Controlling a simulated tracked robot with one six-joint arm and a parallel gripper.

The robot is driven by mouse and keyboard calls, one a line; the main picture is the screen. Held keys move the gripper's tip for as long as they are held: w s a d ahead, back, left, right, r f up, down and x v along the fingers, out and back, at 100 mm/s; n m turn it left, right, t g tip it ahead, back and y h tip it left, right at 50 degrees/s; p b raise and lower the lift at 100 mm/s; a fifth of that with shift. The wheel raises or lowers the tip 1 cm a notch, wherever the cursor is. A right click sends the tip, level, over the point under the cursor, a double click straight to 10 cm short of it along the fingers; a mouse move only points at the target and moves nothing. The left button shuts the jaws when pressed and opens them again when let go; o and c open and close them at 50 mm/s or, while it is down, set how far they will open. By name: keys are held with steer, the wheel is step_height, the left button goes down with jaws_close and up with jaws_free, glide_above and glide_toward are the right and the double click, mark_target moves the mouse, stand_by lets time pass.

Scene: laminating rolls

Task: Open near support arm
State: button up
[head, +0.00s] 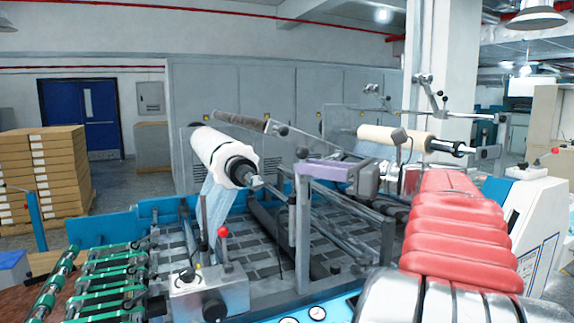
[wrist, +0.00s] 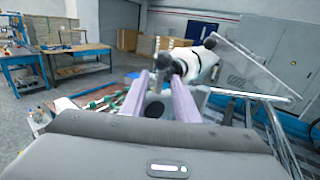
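The near support arm appears to be the upright grey post (head: 303,235) at the near side of the machine, with a dark round knob (head: 302,153) at its top. My gripper (head: 300,168) comes in from the right, its purple fingers level with the post's upper end. In the wrist view the two purple fingers (wrist: 161,78) stand apart. A dark knob (wrist: 162,61) shows at or just beyond their tips; I cannot tell whether they touch it. The white roll (head: 213,153) hangs on its shaft left of the post, its end towards my gripper.
A cream roll (head: 390,138) lies on another shaft at the right. A red-knobbed lever (head: 223,232) rises in front. Clear panels and metal rails surround the rolls. Stacked cartons (head: 42,170) stand at the far left. Workbenches (wrist: 80,65) show in the wrist view.

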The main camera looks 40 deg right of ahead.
steer(key=x, duration=0.7)
steer(key=shift+w, duration=0.2)
jaws_close()
stand_by(0.5)
